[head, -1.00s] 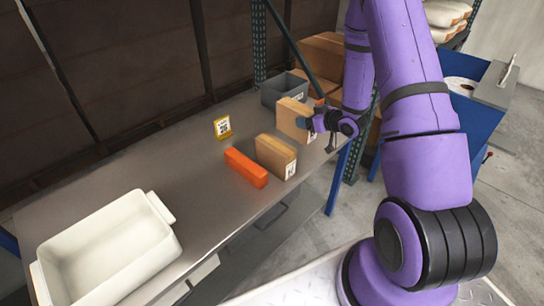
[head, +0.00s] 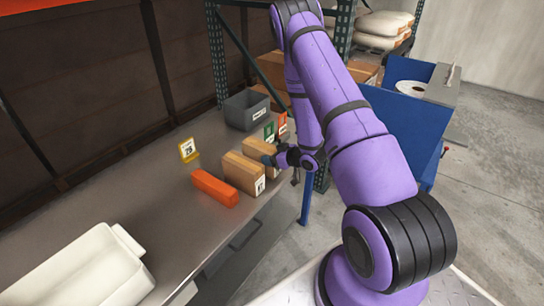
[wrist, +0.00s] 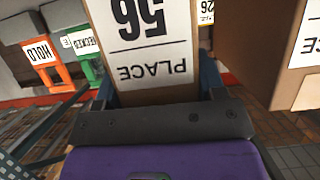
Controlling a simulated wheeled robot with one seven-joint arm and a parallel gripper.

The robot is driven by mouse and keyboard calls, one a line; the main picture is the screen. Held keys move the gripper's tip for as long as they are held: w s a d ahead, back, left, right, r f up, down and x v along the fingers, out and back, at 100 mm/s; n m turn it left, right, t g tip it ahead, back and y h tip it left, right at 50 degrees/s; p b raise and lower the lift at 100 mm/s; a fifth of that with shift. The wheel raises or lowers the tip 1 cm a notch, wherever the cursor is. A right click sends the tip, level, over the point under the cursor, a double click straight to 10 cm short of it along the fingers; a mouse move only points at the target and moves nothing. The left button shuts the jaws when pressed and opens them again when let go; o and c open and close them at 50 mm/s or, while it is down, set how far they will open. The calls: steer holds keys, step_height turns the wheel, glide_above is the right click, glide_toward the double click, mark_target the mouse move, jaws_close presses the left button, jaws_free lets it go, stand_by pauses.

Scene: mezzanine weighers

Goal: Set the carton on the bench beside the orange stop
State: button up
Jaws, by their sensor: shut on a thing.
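The orange stop (head: 215,188) lies on the grey bench (head: 118,198). A brown carton (head: 240,171) stands right against or very near it, on the stop's right. My gripper (head: 270,159) is shut on a second brown carton (head: 260,150), upright just behind and right of the first. In the wrist view the held carton (wrist: 165,97) fills the middle between the fingers, with a white label reading PLACE and 56. The other carton (wrist: 290,75) shows close at the right. The held carton's underside is hidden, so I cannot tell whether it touches the bench.
A yellow number card (head: 188,150) stands behind the stop. A white tub (head: 85,270) is at the near left. Bench between tub and stop is clear.

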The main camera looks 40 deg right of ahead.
stand_by(0.3)
steer(key=o, duration=1.2)
steer(key=shift+f, duration=0.15)
steer(key=shift+s+d+r, duration=0.1)
steer(key=shift+s+r, duration=0.05)
steer(key=shift+r, duration=0.05)
steer(key=v, duration=1.1)
steer(key=w+a+r+m+g+h, duration=0.1)
steer(key=a+r+g+h, duration=0.15)
steer(key=r, duration=0.95)
steer(key=w+a+r+m+g+h, duration=0.15)
steer(key=r+h, duration=0.25)
steer(key=r, duration=0.9)
steer(key=s+a+r+g, duration=0.1)
steer(key=s+a+r, duration=0.4)
steer(key=s, duration=0.3)
steer(key=s+a+r+m+g+y, duration=0.1)
steer(key=s+a+r, duration=0.4)
steer(key=s, duration=0.4)
steer(key=s+a+r+g+y, duration=0.1)
steer(key=s+a+r, duration=0.3)
steer(key=s, duration=0.4)
steer(key=shift+s+a+r+g, duration=0.3)
steer(key=shift+s+a+r, duration=0.1)
steer(key=shift+a, duration=0.05)
